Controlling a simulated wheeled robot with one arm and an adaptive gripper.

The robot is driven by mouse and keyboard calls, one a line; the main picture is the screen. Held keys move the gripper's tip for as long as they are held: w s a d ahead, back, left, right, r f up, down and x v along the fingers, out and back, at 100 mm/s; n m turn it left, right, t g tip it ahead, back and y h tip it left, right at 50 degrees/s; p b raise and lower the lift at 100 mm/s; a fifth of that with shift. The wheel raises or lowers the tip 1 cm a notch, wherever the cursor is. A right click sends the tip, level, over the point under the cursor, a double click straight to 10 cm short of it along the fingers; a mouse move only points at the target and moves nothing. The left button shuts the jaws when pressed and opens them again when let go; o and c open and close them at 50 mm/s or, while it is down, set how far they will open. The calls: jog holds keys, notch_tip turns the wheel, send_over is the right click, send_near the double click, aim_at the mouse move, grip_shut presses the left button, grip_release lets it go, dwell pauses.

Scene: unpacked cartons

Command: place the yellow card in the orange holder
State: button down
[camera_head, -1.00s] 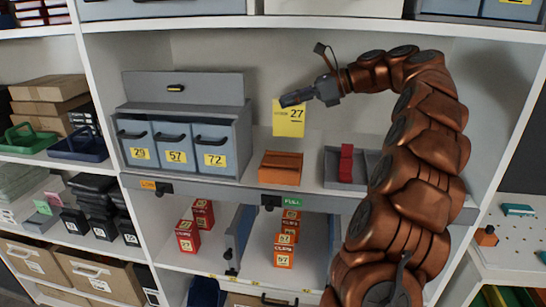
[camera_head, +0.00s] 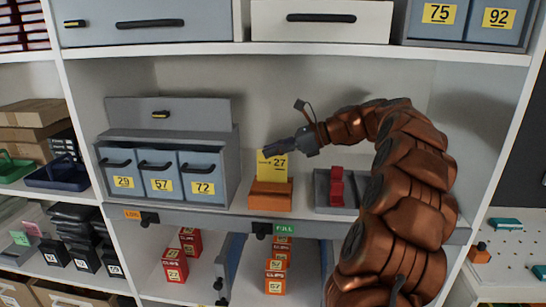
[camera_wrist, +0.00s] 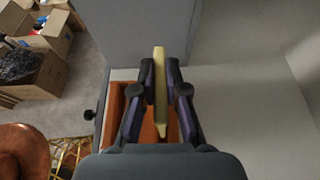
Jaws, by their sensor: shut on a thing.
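The yellow card (camera_head: 272,168), marked 27, stands upright with its lower edge at the orange holder (camera_head: 270,197) on the middle shelf. I cannot tell for sure whether the edge is seated in the slot. My gripper (camera_head: 270,151) is shut on the card near its top. In the wrist view the card (camera_wrist: 160,92) shows edge-on between the fingers of my gripper (camera_wrist: 160,75), and the orange holder (camera_wrist: 117,108) lies below, partly hidden by the fingers.
A grey drawer unit (camera_head: 168,120) with drawers marked 29, 57 and 72 stands left of the holder. A grey tray (camera_head: 322,190) with a red piece (camera_head: 337,185) stands to the right. Red boxes (camera_head: 175,265) sit on the shelf below.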

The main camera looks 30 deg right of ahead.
jog(key=shift+f, duration=1)
jog(key=c, duration=1.2)
grip_release()
jog(key=b+v, duration=0.1)
jog(key=v, duration=1.1)
jog(key=shift+b, duration=0.4)
jog(key=shift+a, duration=0.1)
